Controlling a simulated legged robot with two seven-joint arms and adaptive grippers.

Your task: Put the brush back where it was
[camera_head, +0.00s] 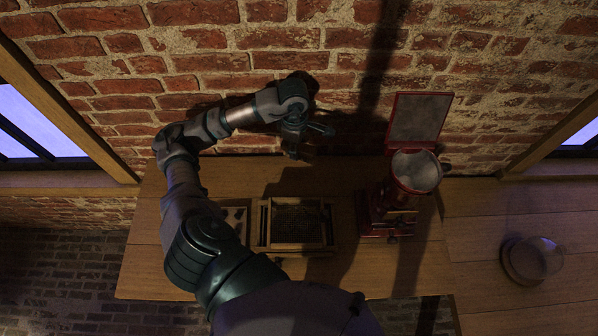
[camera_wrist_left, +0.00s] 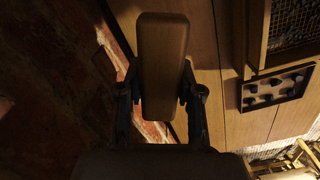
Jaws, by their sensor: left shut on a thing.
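The brush (camera_wrist_left: 163,55) shows in the left wrist view as a long brown block with rounded edges. My left gripper (camera_wrist_left: 160,92) is shut on it, with one finger on each side. Its bristles cannot be made out. In the head view my left gripper (camera_head: 304,140) is in front of the brick wall, above the back of the wooden table. There the brush is too dark to tell from the gripper. My right gripper is in neither view.
A wooden frame with mesh (camera_head: 262,225) stands on the table (camera_head: 150,255). Beside it is a small tray with dark pieces (camera_wrist_left: 247,98), partly behind my arm in the head view. A red machine (camera_head: 371,215) with a raised lid stands right. A round glass dish (camera_head: 535,258) sits farther right.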

